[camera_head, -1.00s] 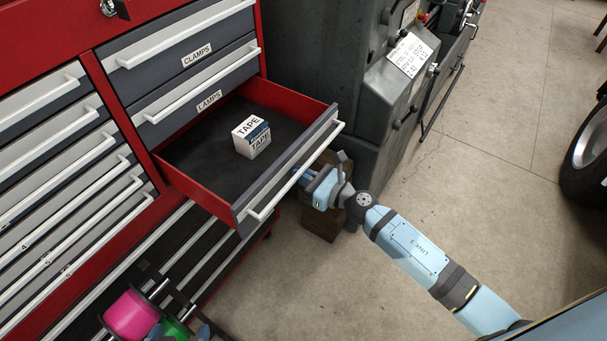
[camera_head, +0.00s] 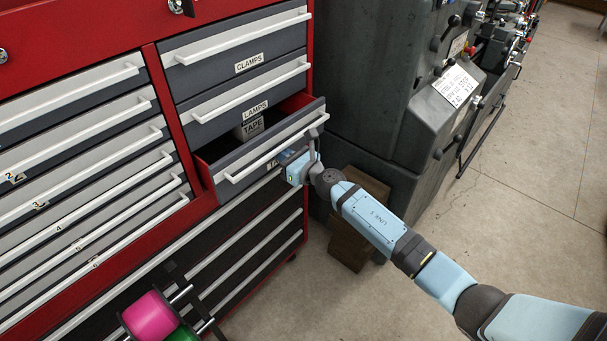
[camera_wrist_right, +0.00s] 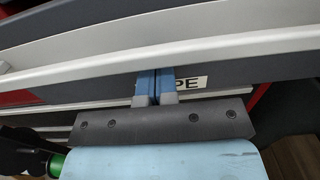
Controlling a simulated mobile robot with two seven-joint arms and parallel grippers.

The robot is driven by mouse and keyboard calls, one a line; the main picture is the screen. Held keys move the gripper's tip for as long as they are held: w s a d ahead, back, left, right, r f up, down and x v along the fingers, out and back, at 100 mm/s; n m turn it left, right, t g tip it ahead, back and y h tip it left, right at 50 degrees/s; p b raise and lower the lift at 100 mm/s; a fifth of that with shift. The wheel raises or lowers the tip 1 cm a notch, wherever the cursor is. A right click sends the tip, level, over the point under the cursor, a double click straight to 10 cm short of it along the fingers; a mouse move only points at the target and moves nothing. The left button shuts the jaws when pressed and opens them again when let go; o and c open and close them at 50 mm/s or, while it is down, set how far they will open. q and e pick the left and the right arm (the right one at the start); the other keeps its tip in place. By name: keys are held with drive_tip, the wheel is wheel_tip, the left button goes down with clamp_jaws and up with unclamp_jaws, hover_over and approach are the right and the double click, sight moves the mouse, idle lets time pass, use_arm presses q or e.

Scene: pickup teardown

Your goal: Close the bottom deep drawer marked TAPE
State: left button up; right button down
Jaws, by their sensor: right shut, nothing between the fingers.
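The bottom deep drawer (camera_head: 232,168) of the red cabinet stands partly open. Its grey front carries a long white handle bar, and its label is mostly covered by my gripper. A box marked TAPE (camera_head: 252,130) sits inside, partly hidden under the LAMPS drawer. My right gripper (camera_head: 285,157) is at the right part of the drawer front, below the handle. In the right wrist view its two blue fingers (camera_wrist_right: 155,84) are shut together with nothing between them, close against the front. The letters "PE" of the label (camera_wrist_right: 188,83) show beside them. My left gripper is not in view.
Closed drawers marked CLAMPS (camera_head: 240,50) and LAMPS (camera_head: 250,95) are above. Narrow drawers (camera_head: 80,190) stand at left. A dark green machine (camera_head: 370,90) and a wooden block (camera_head: 352,250) are at right. Pink and green spools (camera_head: 150,318) are at lower left.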

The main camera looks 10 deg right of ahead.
drive_tip(key=b+x, duration=0.3)
drive_tip(key=x, duration=0.4)
drive_tip(key=shift+w+a+f, duration=0.1)
drive_tip(key=shift+w+a, duration=0.1)
drive_tip(key=shift+w, duration=0.05)
drive_tip(key=shift+r, duration=0.35)
